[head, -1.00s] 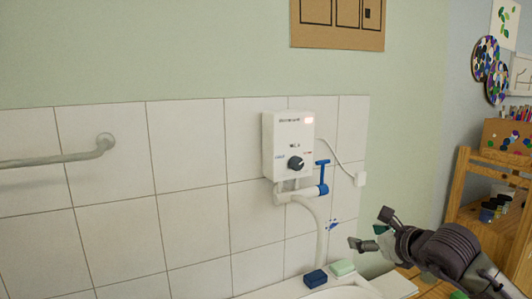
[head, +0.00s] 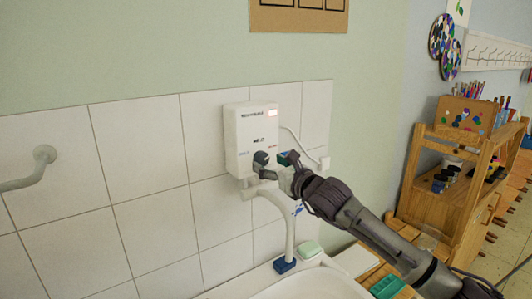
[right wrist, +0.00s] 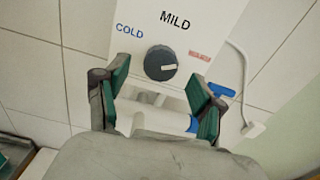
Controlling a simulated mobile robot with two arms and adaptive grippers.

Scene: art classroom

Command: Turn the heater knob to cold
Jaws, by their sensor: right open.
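The white heater box (head: 240,132) hangs on the tiled wall; it fills the top of the right wrist view (right wrist: 190,20). Its dark round knob (right wrist: 160,63) sits low on the front, with "COLD" to the left, "MILD" above and a small red label to the right. The knob's white mark points to the right, toward the red label. My right gripper (head: 274,163) is open in front of the knob, which it largely hides in the head view. Its green-padded fingers (right wrist: 158,84) stand left and right of the knob, apparently not touching it. My left gripper is out of view.
A wooden shelf (head: 455,190) stands at right.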

